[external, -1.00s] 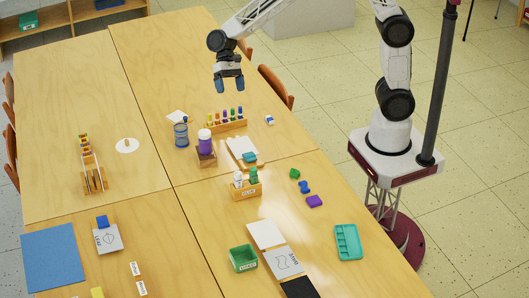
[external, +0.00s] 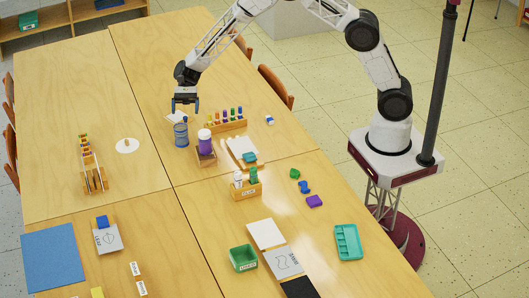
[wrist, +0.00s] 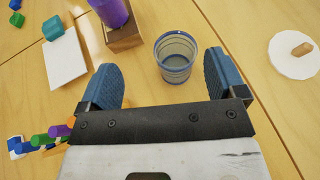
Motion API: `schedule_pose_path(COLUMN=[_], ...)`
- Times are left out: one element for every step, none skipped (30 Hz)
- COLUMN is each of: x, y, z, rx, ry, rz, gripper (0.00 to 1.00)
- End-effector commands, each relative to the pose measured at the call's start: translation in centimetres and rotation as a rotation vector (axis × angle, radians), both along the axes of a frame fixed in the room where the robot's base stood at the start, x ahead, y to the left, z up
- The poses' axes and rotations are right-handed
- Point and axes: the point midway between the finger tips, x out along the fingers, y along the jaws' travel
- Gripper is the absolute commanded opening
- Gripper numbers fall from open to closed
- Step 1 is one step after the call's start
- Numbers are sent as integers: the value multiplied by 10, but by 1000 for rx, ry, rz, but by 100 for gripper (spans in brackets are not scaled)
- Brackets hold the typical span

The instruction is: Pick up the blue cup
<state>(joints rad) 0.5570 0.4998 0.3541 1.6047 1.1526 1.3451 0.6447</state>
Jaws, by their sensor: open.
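The blue cup (external: 181,135) stands upright on the wooden table, left of the purple-and-white bottle. In the wrist view the cup (wrist: 175,58) looks see-through with blue bands, and its open top faces the camera. My gripper (external: 186,106) is just above and behind the cup in the external view. In the wrist view its two blue fingers (wrist: 160,82) are spread wide and empty. The cup shows beyond the fingertips, nearer the right finger, and does not appear to be between them.
The purple bottle (external: 205,144) in its wooden holder stands close right of the cup. A rack of coloured markers (external: 228,120) is behind it. A white disc with a peg (external: 127,145) lies to the left. The table between disc and cup is clear.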

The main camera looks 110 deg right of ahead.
Motion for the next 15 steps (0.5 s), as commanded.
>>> schedule_pose_path(x=[2, 4, 5, 6, 7, 8, 8, 8, 9, 9, 9, 9, 9, 9, 9], y=[-8, -11, -15, -18, -20, -21, -22, -23, -24, -24, -24, -24, -24, -24, -24], z=[-9, -12, -16, -19, -21, -23, -24, -25, -25, -25, -25, -25, -25, -25, -25], rx=[15, 24, 34, 41, 46, 51, 54, 56, 57, 58, 59, 59, 59, 58, 57], ry=[7, 10, 14, 16, 18, 19, 20, 21, 21, 21, 22, 22, 22, 21, 21], rz=[-16, -25, -36, -42, -47, -52, -55, -56, -59, -59, -59, -60, -59, -59, -59], gripper=[90, 90, 90, 90, 90, 90, 90, 90, 90, 90, 90, 90, 90, 90, 90])
